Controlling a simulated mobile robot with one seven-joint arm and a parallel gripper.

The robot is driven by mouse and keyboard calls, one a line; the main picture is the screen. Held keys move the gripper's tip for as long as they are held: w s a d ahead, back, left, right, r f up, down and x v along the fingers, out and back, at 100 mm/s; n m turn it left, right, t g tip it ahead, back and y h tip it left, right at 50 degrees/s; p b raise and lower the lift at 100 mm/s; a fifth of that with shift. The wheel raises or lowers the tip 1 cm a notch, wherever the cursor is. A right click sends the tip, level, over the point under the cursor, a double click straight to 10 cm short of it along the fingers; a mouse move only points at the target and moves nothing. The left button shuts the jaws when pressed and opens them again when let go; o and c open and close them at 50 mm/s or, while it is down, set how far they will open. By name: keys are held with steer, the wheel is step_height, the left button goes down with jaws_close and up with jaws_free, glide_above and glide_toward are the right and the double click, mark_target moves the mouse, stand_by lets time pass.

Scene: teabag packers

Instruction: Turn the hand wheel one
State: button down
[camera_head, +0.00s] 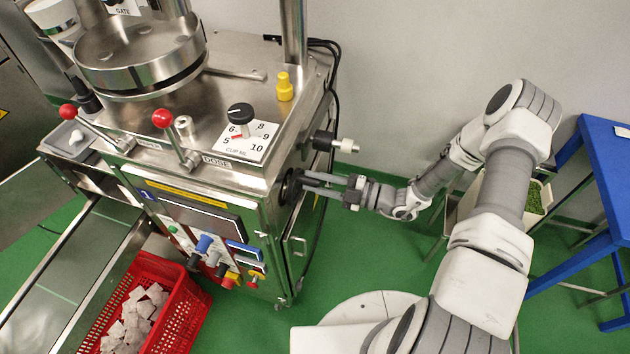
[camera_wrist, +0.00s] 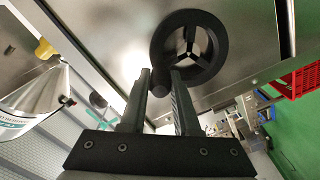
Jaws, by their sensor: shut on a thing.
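The hand wheel (camera_head: 289,187) is on the right side of the steel machine, seen nearly edge-on in the head view. In the wrist view it is a black wheel (camera_wrist: 221,48) with a dark rim and spokes, close in front of my gripper. A round black handle knob (camera_wrist: 160,88) at its rim lies between my two fingers. My gripper (camera_head: 307,183) reaches in from the right and is shut on this handle.
A steel shaft with a black collar (camera_head: 324,140) juts out above my gripper. Black cables hang along the machine's side. A red crate (camera_head: 196,318) of teabags stands at the machine's front. A blue table (camera_head: 602,135) is at the right. Green floor lies free below my gripper.

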steer(key=c, duration=0.7)
jaws_free()
steer(key=shift+o, duration=0.2)
steer(key=b+v, duration=0.2)
steer(key=v, duration=1.5)
steer(key=shift+d, duration=0.2)
steer(key=shift+r, duration=0.15)
